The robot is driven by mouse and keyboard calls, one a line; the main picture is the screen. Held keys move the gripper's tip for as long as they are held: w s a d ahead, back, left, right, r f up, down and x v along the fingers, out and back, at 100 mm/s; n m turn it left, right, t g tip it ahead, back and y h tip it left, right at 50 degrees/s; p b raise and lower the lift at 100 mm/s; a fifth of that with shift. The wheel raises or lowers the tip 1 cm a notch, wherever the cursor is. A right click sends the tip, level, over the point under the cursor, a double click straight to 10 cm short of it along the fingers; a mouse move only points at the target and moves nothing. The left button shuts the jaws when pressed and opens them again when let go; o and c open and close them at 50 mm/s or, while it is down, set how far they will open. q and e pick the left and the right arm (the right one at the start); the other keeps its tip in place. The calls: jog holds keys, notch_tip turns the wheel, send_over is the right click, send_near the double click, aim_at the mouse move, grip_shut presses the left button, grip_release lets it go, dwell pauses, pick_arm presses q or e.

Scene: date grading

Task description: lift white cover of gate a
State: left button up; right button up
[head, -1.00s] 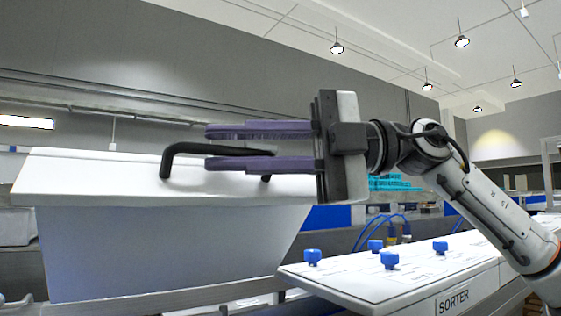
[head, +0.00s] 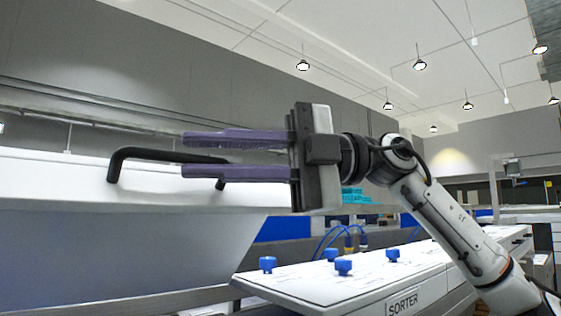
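The white cover (head: 50,185) is a large, wide lid at the left of the head view, its left side cut off by the picture edge. A black bar handle (head: 140,153) stands on it. My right gripper (head: 186,154) comes in from the right, with its two purple fingers open, one above the other. In the picture the right part of the handle's bar runs between the fingers, and a leg of it shows below the lower finger. I cannot tell whether the fingers are around the bar or in front of it. My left gripper is not in view.
A white panel marked SORTER (head: 405,302) with several blue knobs (head: 343,267) lies below my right arm. Blue cables (head: 328,238) and a cyan item (head: 355,197) are behind it. A grey wall (head: 60,50) stands at the back. The space above the cover looks clear.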

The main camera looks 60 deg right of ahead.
jog(key=b+v, duration=0.2)
jog(key=v, duration=0.7)
jog(key=shift+r, duration=0.25)
jog(key=shift+d, duration=0.1)
dwell(0.4)
dwell(0.5)
